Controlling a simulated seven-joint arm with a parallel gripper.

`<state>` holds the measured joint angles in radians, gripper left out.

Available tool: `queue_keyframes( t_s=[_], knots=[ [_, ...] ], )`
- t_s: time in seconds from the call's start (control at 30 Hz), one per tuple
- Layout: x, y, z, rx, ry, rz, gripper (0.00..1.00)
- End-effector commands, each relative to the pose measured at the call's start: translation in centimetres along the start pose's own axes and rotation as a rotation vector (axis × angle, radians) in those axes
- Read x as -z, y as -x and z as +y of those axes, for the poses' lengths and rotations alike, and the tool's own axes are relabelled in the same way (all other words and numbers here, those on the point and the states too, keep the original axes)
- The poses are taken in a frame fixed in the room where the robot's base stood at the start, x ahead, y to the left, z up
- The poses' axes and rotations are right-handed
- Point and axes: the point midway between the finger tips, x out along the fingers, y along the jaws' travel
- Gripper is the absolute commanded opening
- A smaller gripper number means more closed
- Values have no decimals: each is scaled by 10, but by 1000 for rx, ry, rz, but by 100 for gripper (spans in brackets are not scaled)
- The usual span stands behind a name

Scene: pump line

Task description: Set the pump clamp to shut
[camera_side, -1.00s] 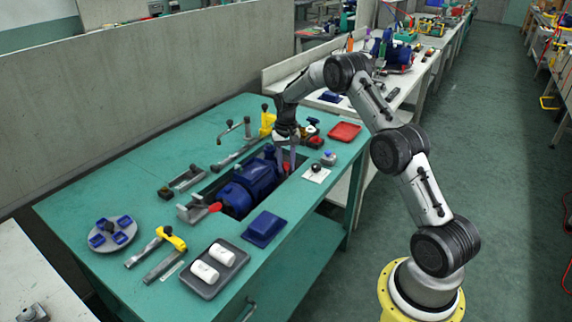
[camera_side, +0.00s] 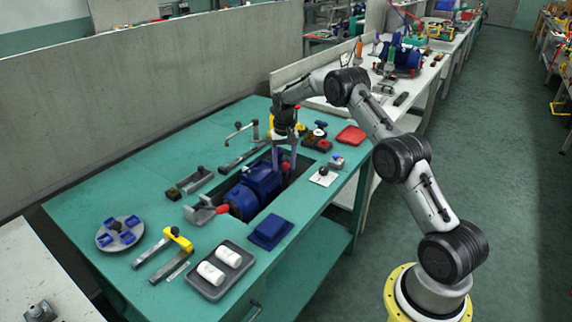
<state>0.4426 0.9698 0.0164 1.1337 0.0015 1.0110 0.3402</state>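The blue pump (camera_side: 254,187) lies in a dark slot in the green bench. A grey clamp (camera_side: 203,211) with a red handle tip stands at the pump's near left end. A small red tip (camera_side: 286,166), which looks like another clamp handle, shows at the pump's far end. My gripper (camera_side: 285,164) points down over that far end. Its two fingers look apart, with the red tip at or just between their ends. I cannot tell whether they touch it. The rest of the far clamp is hidden by the fingers and the pump.
A grey disc (camera_side: 119,233) with blue parts sits front left.

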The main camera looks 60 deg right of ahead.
Motion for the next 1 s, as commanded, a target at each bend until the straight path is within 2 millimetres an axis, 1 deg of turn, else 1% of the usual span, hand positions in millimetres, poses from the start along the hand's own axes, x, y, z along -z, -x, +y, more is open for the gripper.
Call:
queue_keyframes(
  t_s=[0.3,0.37,0.47,0.57,0.8,1.0],
  knots=[
    [-2,-1,2,-4,-2,-7,64],
    [-2,2,2,-4,-2,-7,64],
    [-1,12,2,-3,-2,-4,64],
    [-1,28,2,-2,-2,-3,64],
    [0,81,1,-2,-1,-2,64],
    [0,117,1,-1,-1,-2,64]
  ],
)
